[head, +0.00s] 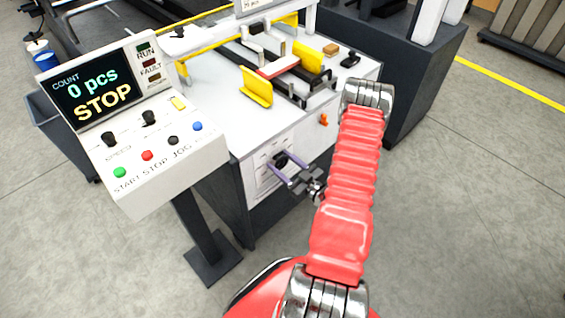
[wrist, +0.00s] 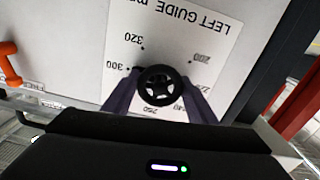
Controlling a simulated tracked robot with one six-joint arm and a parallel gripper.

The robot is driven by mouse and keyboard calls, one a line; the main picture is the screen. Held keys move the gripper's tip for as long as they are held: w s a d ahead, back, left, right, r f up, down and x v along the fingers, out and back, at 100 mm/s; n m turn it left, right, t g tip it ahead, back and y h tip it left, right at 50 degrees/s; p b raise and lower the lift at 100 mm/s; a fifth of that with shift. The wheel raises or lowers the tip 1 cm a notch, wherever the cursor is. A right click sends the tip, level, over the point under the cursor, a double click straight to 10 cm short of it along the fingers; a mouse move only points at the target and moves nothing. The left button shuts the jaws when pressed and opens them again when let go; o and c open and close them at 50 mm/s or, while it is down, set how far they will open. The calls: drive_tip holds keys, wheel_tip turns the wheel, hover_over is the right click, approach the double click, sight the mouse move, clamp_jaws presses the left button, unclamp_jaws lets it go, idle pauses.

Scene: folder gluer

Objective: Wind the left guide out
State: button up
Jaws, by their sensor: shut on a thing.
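The left guide's black handwheel (wrist: 158,85) sits on a white scale plate (wrist: 195,38) marked LEFT GUIDE, upside down in the wrist view. Numbers such as 320, 300 and 250 ring the wheel. My gripper (wrist: 157,90) has its purple fingers on both sides of the wheel and is shut on it. In the head view my gripper (head: 282,165) reaches the front panel of the white machine (head: 225,110), and the wheel is partly hidden between the fingers. Two yellow guide plates (head: 257,88) (head: 307,56) stand on the machine's top; I cannot tell which the wheel moves.
A control console (head: 150,150) stands at the left; its screen (head: 98,92) reads 0 pcs and STOP. An orange handle (head: 323,119) sticks out of the front panel right of the wheel. A dark cabinet (head: 400,75) stands behind at right. The floor in front is clear.

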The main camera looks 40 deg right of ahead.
drive_tip(key=shift+f, duration=0.1)
drive_tip(key=o, duration=1.1)
drive_tip(key=shift+c, duration=0.2)
drive_tip(key=shift+s, duration=0.15)
drive_tip(key=s, duration=1.3)
drive_tip(key=shift+s+d, duration=0.2)
drive_tip(key=shift+s, duration=0.1)
